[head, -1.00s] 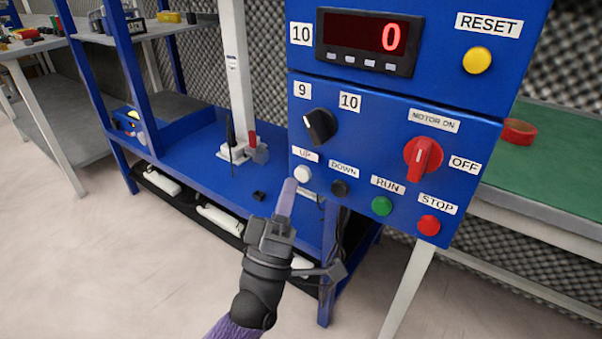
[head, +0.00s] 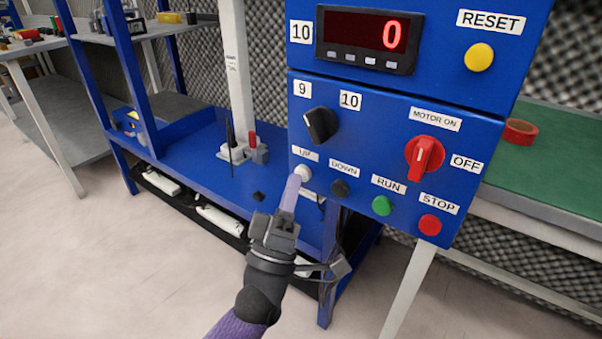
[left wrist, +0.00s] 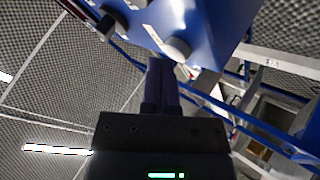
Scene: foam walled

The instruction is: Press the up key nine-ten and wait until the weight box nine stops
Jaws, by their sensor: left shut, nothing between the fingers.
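The white UP key (head: 303,173) is on the lower blue control panel (head: 385,150), under its UP label. My left gripper (head: 293,184) is shut and empty. In the head view its fingertips overlap the lower left edge of the key; I cannot tell whether they touch. In the left wrist view, the shut fingers (left wrist: 162,75) point up close to the white key (left wrist: 177,49). The black selector knob (head: 320,125) sits between the labels 9 and 10. No weight box can be made out with certainty. My right gripper is not in view.
The black DOWN key (head: 340,189) is just right of UP, then the green RUN (head: 382,206) and red STOP (head: 429,225) buttons. The display (head: 368,41) reads 0. A red motor switch (head: 424,157) sits above. A blue bench (head: 190,150) stands behind, left.

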